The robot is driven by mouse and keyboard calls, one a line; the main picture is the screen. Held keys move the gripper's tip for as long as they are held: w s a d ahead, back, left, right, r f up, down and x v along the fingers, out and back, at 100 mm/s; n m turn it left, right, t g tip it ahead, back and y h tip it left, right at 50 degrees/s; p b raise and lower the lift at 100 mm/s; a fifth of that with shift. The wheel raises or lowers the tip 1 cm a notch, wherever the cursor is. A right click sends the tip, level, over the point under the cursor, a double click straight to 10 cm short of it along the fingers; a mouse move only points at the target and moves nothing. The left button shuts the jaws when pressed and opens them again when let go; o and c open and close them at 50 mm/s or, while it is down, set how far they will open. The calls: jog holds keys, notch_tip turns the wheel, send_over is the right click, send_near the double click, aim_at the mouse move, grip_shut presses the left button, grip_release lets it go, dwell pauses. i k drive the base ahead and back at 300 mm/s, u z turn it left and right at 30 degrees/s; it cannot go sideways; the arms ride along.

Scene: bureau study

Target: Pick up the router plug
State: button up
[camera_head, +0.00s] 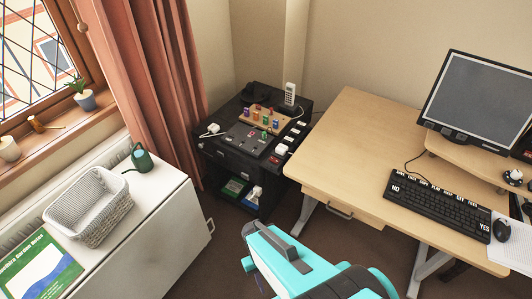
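A black cabinet (210,151) stands in the corner. Near the left of its top lies a small white plug-like piece (212,128) with a cable. A larger white block, perhaps a plug (281,150), sits at the right front, at the end of a row of small white pieces (294,132). I cannot tell which of these is the router plug. The teal and dark grey end of my arm, with my gripper (256,230), is at the bottom middle, in front of the cabinet and apart from both. Its fingers are not clear, and I see nothing held.
A wooden desk (345,130) with monitor (474,98) and keyboard (438,205) stands right. A white cabinet (165,225) with a basket (90,207) and green watering can (142,158) stands left. The black top also holds a handset (290,94) and a board of coloured pieces (268,118).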

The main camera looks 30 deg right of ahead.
aim_at(281, 149)
jog(key=z, duration=0.45)
jog(key=k, duration=0.2)
jog(key=u, duration=3)
jog(key=k, duration=0.8)
jog(key=z, duration=0.4)
